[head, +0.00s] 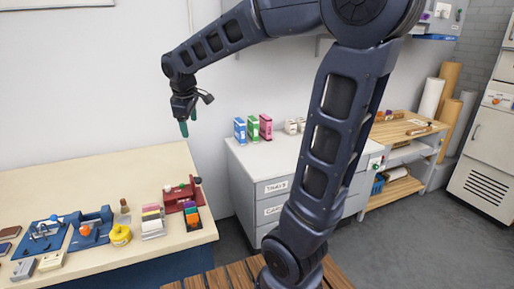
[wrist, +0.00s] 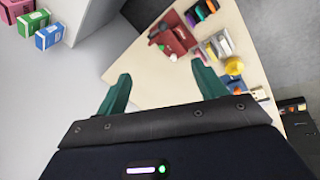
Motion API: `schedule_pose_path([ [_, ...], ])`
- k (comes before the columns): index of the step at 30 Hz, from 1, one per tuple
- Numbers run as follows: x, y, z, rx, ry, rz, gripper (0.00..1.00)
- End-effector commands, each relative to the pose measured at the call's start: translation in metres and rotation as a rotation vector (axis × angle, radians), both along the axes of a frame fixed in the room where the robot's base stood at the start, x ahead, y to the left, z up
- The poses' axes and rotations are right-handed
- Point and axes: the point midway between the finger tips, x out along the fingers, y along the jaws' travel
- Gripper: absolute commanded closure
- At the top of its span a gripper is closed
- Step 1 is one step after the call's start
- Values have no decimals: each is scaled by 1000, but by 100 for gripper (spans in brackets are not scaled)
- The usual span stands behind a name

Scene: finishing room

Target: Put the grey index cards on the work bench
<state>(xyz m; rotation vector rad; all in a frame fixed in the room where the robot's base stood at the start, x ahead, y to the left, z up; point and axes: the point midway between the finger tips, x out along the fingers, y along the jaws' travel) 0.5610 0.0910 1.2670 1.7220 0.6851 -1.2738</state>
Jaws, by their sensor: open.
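My gripper (head: 186,125) is open and empty, in the air above the back right of the pale-topped table. Its two green fingers (wrist: 162,88) stand apart in the wrist view. A light grey and white stack (head: 152,228) with pink and yellow pieces behind it lies near the table's right end; it also shows in the wrist view (wrist: 222,44). I cannot tell whether these are the grey index cards. The pale table (head: 110,179) is on the left; a wooden-topped bench (head: 402,131) stands at the back right. I cannot tell which is the work bench.
A red tool (head: 183,196), a dark tray of coloured pieces (head: 193,217), a yellow pot (head: 120,236) and blue tools (head: 90,229) crowd the table's front. Blue, green and pink boxes (head: 252,128) stand on the drawer cabinet (head: 262,160). The table's back is clear.

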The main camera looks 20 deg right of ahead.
Motion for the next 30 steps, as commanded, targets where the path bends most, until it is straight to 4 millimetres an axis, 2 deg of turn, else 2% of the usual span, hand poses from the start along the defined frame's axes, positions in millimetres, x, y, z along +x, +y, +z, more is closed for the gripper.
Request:
schedule_pose_path([
  [1,-12,-21,2,27,-9,-72,30],
  [6,-51,-74,0,122,-27,-305,30],
  [15,-129,-142,-18,300,-66,-706,30],
  [18,-151,-155,-27,354,-79,-818,30],
  [22,-171,-166,-37,405,-89,-923,30],
  [30,-182,-171,-43,438,-94,-985,30],
])
